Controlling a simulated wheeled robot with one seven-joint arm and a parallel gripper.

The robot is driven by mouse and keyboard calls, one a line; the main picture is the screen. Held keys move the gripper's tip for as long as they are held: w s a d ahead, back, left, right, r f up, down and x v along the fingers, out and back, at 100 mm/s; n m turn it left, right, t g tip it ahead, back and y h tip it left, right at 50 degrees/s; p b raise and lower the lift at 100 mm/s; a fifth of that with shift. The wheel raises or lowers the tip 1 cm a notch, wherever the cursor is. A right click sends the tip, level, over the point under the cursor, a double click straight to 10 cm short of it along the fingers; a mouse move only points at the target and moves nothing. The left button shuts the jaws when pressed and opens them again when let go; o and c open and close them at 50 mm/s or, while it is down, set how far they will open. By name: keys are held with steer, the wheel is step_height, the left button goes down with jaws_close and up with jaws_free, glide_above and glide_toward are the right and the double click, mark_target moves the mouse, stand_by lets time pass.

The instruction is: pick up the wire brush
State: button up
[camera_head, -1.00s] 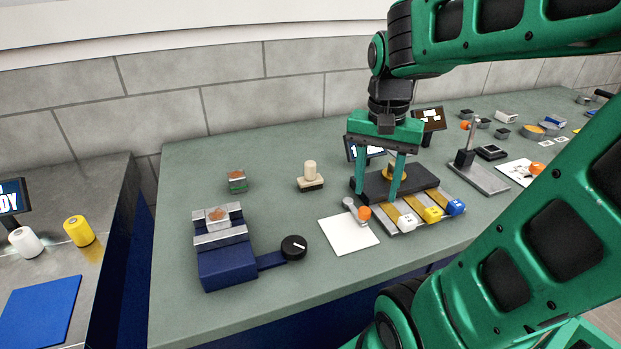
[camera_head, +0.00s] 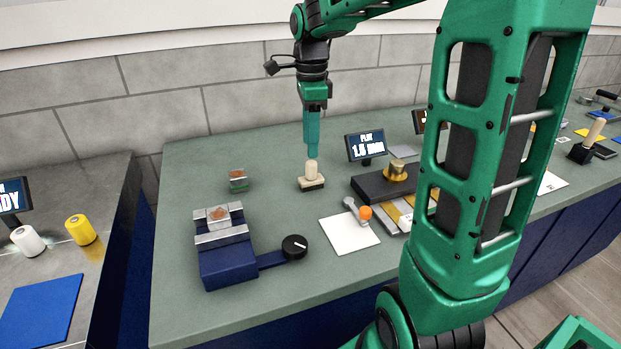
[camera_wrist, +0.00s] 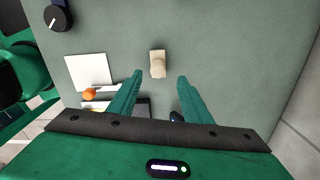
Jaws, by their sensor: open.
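The wire brush (camera_head: 313,183) stands upright on the green-grey bench, with a cream rounded handle on a flat block with a dark underside. In the wrist view the brush (camera_wrist: 157,64) lies between the lines of the two fingers, a little past their tips. My gripper (camera_head: 312,156) points down just above the handle in the head view, its fingers seen edge-on. In the wrist view my gripper (camera_wrist: 160,77) is open and empty, with a wide gap between the fingers. I cannot tell the exact height of the tips over the handle.
A blue vise-like fixture (camera_head: 228,262) with a black knob (camera_head: 294,247) is in front. A white sheet (camera_head: 349,235), a dark stand (camera_head: 384,187) and a display (camera_head: 366,146) are to the right.

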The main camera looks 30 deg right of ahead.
mark_target(310, 162)
steer(key=shift+s+a+f, duration=0.1)
steer(key=shift+f, duration=1.75)
steer(key=shift+s+f, duration=0.1)
steer(key=shift+f, duration=1.7)
jaws_close()
